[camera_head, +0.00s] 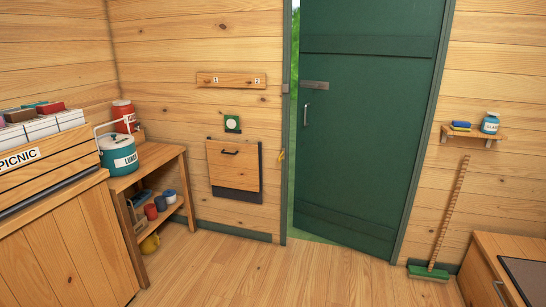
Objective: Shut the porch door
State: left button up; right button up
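Neither of my grippers shows in the head view.
A shelf unit (157,155) with cups and a teal lunch jug (118,152) stands left, beside a picnic crate (45,160). A broom (449,220) leans right of the door, near a low wooden cabinet (482,268). The plank floor (270,275) before the door is clear.

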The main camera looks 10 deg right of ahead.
aim_at(358, 135)
jog(key=i+l+z, duration=0.25)
jog(key=i, duration=0.65)
jog(key=i+z, duration=0.25)
jog(key=i, duration=0.65)
